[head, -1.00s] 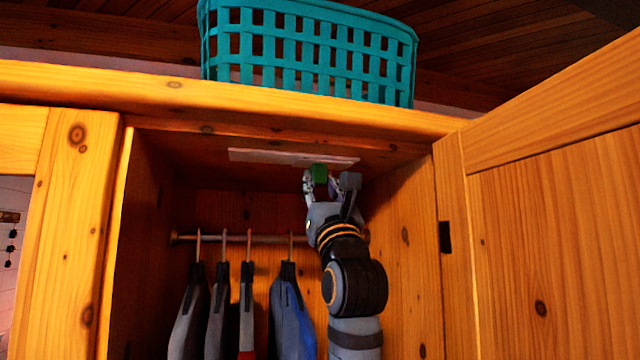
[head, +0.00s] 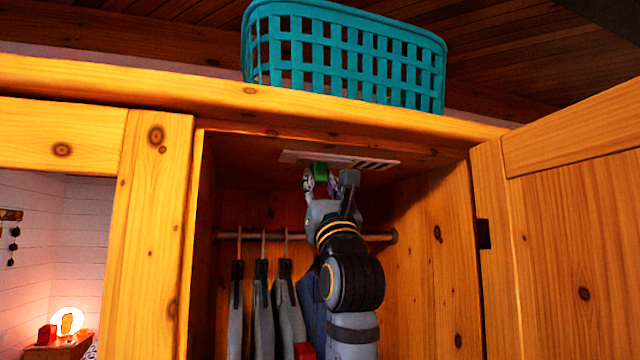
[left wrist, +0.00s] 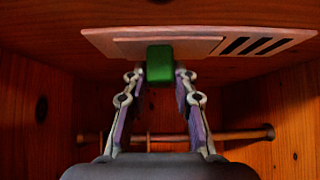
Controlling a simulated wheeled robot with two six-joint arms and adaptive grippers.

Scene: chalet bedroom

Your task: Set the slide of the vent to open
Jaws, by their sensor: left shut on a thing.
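The vent (head: 289,156) is a pale flat plate on the ceiling inside the open wardrobe. In the left wrist view the vent (left wrist: 298,38) shows several dark open slots (left wrist: 253,46) at its right part. Its slide (left wrist: 130,47) is a pale panel covering the left and middle part. A green knob (left wrist: 160,65) hangs from the slide; it also shows in the head view (head: 319,170). My left gripper (head: 329,180) reaches up from below and is shut on the green knob. My right gripper is not in view.
Clothes on hangers (head: 262,310) hang from a rail (head: 385,237) below and left of my arm. The wardrobe door (head: 570,230) stands open at the right. A teal basket (head: 345,60) stands on top of the wardrobe.

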